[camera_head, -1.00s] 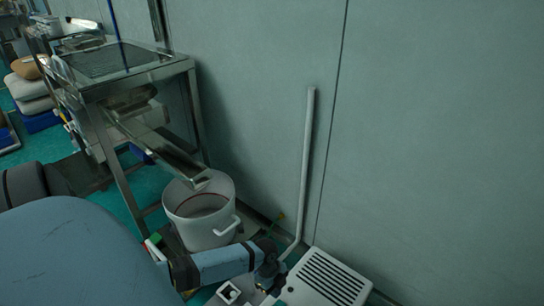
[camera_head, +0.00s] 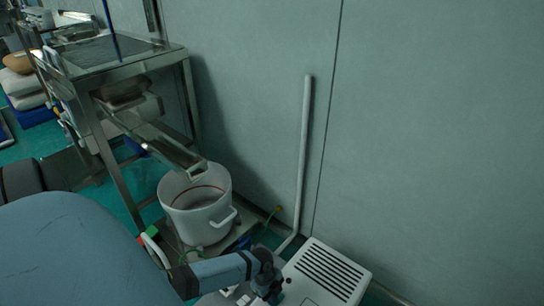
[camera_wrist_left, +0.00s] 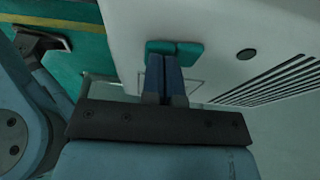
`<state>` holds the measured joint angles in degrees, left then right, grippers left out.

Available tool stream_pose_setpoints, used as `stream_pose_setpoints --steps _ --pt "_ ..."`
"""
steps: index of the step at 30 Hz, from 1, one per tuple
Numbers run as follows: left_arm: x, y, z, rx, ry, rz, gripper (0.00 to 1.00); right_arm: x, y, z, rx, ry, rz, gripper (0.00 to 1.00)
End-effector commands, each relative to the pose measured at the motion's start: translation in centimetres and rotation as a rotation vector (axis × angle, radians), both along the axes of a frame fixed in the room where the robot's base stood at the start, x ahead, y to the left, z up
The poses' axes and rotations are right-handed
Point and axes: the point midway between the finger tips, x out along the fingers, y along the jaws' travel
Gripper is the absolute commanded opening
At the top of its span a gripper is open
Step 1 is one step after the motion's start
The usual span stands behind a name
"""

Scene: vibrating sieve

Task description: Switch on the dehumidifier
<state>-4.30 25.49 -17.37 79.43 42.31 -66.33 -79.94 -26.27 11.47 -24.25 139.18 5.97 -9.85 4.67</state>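The dehumidifier (camera_head: 303,287) is a white box with dark vent slats, low at the bottom of the head view beside the wall. In the left wrist view its white surface (camera_wrist_left: 215,25) fills the upper right, with a small dark round button (camera_wrist_left: 247,54) left of the slats. My left gripper (camera_head: 272,290) is at the left side of the dehumidifier. My right gripper is out of view.
A white bucket (camera_head: 212,222) with a handle stands left of the dehumidifier, under the chute of a metal sieve stand (camera_head: 115,62). A pale pipe (camera_head: 303,150) runs up the wall behind. The wall at right is bare.

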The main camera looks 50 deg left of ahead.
Motion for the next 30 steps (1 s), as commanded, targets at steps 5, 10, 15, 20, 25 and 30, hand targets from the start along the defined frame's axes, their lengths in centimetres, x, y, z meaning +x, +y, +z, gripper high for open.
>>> stream_pose_setpoints --steps 5,10,15,20,25,30 --pt "-0.5 0.0 -0.6 0.012 -0.101 0.000 0.00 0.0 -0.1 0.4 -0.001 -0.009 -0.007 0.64" --pt "-0.4 -0.1 -0.6 0.011 -0.098 0.000 0.00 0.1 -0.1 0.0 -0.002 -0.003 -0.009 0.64" --pt "0.0 0.0 -0.6 0.011 -0.099 0.000 0.00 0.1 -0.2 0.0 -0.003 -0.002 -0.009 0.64" --pt "0.8 0.1 -0.3 0.011 -0.101 0.001 0.00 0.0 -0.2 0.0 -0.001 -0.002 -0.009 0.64" --pt "1.2 0.2 -0.3 0.011 -0.098 0.000 0.00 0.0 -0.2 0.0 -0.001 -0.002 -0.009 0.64" --pt "1.2 0.1 -0.3 0.011 -0.098 0.000 0.00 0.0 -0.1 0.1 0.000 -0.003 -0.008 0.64"
